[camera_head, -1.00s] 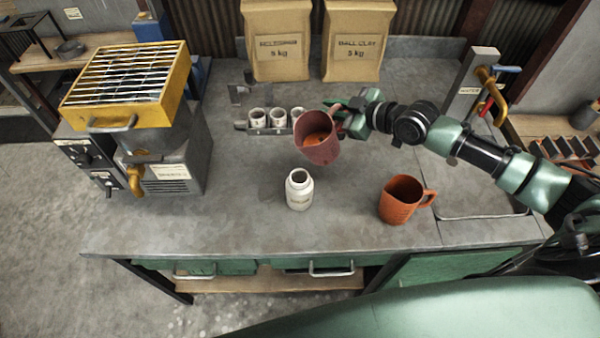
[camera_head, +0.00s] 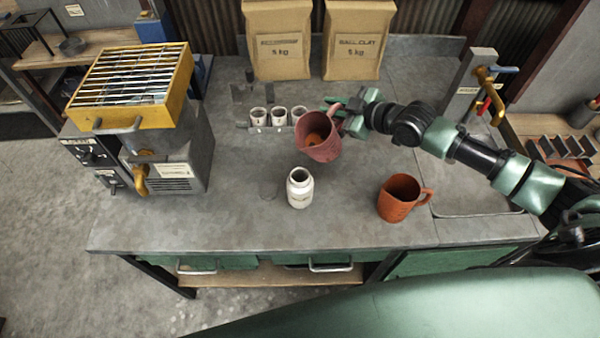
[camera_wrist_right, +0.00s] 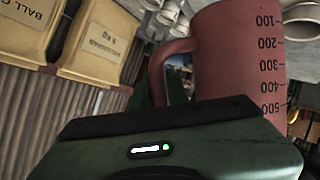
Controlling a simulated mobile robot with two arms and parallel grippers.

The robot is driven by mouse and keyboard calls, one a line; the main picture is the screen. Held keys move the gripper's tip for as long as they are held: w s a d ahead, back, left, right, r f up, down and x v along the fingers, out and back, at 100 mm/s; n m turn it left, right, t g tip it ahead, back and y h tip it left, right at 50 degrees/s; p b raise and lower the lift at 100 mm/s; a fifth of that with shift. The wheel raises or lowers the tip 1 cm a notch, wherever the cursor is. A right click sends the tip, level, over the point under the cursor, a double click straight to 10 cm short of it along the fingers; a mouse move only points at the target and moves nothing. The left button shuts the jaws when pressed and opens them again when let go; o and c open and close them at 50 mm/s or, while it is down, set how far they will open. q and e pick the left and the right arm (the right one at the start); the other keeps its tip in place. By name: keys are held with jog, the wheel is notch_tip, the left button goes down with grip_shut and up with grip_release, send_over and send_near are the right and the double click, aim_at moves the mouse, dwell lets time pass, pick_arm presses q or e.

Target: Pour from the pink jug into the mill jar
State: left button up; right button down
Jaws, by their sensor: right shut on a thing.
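The pink jug (camera_head: 318,140) is held in the air above the bench, tilted, with some orange-brown content showing inside. My right gripper (camera_head: 338,110) is shut on the jug's handle, behind the jug in the head view. In the right wrist view the pink jug (camera_wrist_right: 238,60) shows its black measuring marks and its handle. The white mill jar (camera_head: 300,189) stands upright and open on the bench, in front of the jug and slightly left of it. The jug's rim is apart from the jar. My left gripper is not in view.
An orange jug (camera_head: 398,199) stands on the bench right of the jar. A rack of small white cups (camera_head: 278,117) sits behind. A machine with a yellow grated top (camera_head: 130,85) stands at left. Two clay bags (camera_head: 355,40) stand at the back. The bench front is clear.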

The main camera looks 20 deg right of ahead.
jog(key=shift+r, duration=0.15)
jog(key=shift+a+r+n+p, duration=0.1)
jog(key=shift+r+n+p, duration=0.2)
jog(key=shift+p, duration=0.45)
jog(key=shift+t+h, duration=0.3)
jog(key=shift+r+p, duration=0.1)
jog(key=shift+p, duration=0.2)
jog(key=shift+s+a+r+n+h+p, duration=0.1)
jog(key=shift+r+n+h+p, duration=0.2)
jog(key=shift+n+p, duration=0.15)
jog(key=shift+a+r+n+t, duration=0.15)
jog(key=shift+r+n+t, duration=0.15)
jog(key=shift+n, duration=0.15)
jog(key=shift+s+a+h, duration=0.1)
jog(key=shift+h, duration=0.2)
jog(key=shift+s+a+r+n, duration=0.1)
jog(key=shift+a+n, duration=0.05)
jog(key=shift+n, duration=0.15)
